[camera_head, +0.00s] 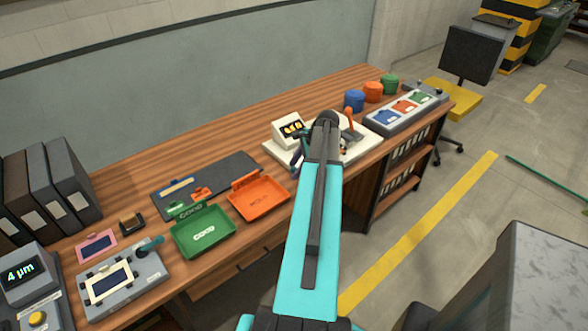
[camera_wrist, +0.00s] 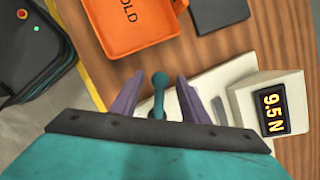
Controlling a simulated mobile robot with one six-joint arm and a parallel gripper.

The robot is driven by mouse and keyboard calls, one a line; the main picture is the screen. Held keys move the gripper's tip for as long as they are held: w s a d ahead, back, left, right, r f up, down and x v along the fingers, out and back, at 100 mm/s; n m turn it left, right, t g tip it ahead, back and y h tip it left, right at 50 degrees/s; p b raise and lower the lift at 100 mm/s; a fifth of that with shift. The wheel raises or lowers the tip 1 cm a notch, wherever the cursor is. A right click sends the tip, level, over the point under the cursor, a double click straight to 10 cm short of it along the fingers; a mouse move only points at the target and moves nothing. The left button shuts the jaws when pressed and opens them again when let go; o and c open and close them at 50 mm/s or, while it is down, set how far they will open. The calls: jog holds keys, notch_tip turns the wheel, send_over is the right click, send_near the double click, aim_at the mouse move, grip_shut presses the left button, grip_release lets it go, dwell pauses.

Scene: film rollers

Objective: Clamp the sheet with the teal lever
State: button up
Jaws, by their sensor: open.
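A teal lever with a round knob (camera_wrist: 160,80) stands at this station. My gripper (camera_wrist: 157,86) is open, with one purple finger on each side of the lever. No sheet is clearly visible at the station. Another teal lever (camera_head: 150,244) is on a grey device at the lower left, beside a dark blue sheet in a cream frame (camera_head: 109,287).
An orange tray (camera_wrist: 120,50) and the dark mat (camera_wrist: 219,13) lie beside the station. A green tray (camera_head: 220,243) is farther left. An orange handle (camera_head: 349,120) rises behind my arm. Blue (camera_head: 354,100), orange and green tubs stand at the back right.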

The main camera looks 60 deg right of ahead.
jog(key=shift+x, duration=1)
grip_shut()
